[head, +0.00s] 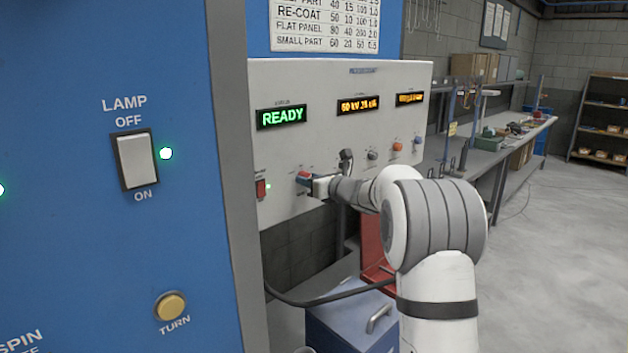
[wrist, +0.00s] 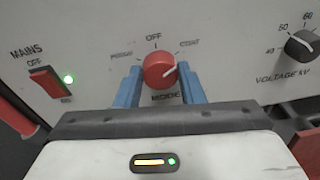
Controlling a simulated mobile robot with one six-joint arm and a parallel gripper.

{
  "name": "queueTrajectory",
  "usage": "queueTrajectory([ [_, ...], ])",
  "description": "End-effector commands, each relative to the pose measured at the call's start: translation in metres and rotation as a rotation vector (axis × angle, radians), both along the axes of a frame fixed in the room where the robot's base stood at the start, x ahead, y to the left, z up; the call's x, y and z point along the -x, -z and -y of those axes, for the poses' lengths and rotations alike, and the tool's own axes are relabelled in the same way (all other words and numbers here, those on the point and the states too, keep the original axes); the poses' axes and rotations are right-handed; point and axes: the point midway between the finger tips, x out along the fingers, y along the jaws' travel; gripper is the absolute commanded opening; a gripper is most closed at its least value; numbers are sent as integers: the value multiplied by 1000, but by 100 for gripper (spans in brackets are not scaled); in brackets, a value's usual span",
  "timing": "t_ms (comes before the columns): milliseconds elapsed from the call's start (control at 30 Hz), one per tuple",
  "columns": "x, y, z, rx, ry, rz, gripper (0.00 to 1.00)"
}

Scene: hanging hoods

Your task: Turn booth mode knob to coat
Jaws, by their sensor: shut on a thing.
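The red mode knob (wrist: 159,69) sits on the pale control panel, with a left label that is hard to read, OFF above, COAT at upper right and MODE below. Its white pointer line slants up and right, toward the COAT side. My gripper (wrist: 160,84) is shut on the knob, with one blue finger on its left and one on its right. In the head view the knob (head: 303,174) shows small at the panel's lower left, partly hidden by my gripper (head: 309,181).
The red MAINS switch (wrist: 49,83) with a lit green lamp is left of the knob. The black voltage knob (wrist: 301,45) is to its right. The green READY display (head: 282,116) is above. A blue cabinet with a lamp switch (head: 137,160) stands at near left.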

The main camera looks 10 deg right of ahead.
Motion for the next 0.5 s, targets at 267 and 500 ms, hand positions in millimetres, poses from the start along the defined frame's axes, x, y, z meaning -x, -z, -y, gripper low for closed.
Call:
queueTrajectory([
  [267,0,-4,1,-2,2,6,51],
  [500,0,-2,1,0,2,3,57],
])
